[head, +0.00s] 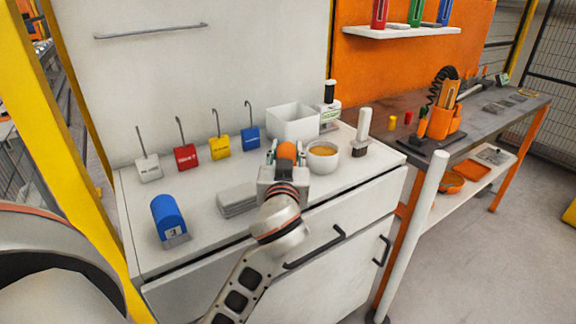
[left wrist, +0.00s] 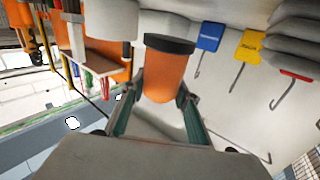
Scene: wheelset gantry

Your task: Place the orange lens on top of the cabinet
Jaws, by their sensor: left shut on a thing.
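The orange lens (head: 287,150) is a rounded orange dome held above or at the white cabinet's top (head: 190,240); I cannot tell whether it touches. It also shows in the left wrist view (left wrist: 165,78), with a dark rim on the side facing the cabinet top. My left gripper (head: 286,160) is shut on the lens, one finger on each side. In the head view the gripper hides the lens's lower part. My right gripper is not in view.
On the cabinet top, a bowl with orange contents (head: 323,157) is just right of the gripper, a white bin (head: 293,121) behind. White, red, yellow and blue (head: 250,139) hooked tags line the back.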

